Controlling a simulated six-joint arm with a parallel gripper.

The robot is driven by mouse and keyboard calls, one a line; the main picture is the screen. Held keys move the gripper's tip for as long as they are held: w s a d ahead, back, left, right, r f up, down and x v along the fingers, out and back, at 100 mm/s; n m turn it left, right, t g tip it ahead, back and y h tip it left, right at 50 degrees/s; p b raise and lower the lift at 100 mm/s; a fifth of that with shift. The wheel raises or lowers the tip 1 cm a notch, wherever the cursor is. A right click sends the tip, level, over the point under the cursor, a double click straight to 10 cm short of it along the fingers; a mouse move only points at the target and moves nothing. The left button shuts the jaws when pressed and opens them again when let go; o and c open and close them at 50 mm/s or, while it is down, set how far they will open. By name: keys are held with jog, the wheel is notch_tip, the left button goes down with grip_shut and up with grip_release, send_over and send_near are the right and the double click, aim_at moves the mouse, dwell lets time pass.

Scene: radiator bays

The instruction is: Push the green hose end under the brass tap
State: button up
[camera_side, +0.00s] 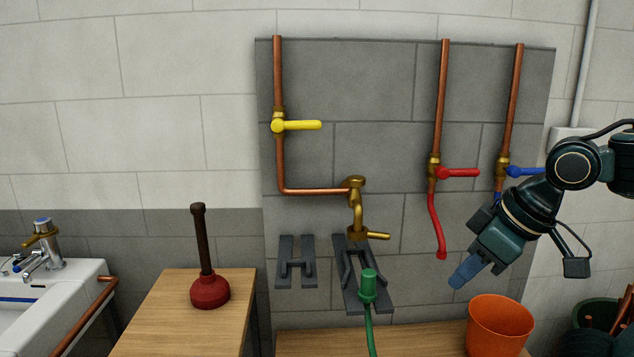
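The green hose end (368,285) stands upright in front of the lower part of a dark bracket (350,262), below and slightly right of the brass tap (357,222). There is a gap between it and the tap's mouth. Its green hose (371,335) runs down out of the picture. The brass tap comes off a copper pipe and has a brass lever pointing right. My gripper (466,272) is right of the hose end, apart from it, pointing down and left. A muted blue piece shows at its tip; I cannot tell if this is fingers or something held.
A red hose (437,228) hangs between the tap and my gripper. An orange bucket (499,325) stands below my gripper. An empty dark bracket (297,262) is left of the tap. A red plunger (209,288) stands on a wooden top (175,320) at left.

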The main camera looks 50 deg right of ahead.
jog(key=shift+w, duration=0.15)
grip_shut()
jog(key=w+f+n+g+h, duration=0.1)
jog(key=w+f+n, duration=0.2)
jog(key=w+n, duration=0.4)
jog(key=w+d+f+n+g+h, duration=0.1)
jog(key=w+f+n, duration=0.3)
jog(key=n, duration=1.5)
jog(key=shift+w+d+f+n+g, duration=0.35)
jog(key=shift+w+g, duration=0.45)
jog(key=shift+w, duration=1.05)
jog(key=shift+a+f, duration=0.1)
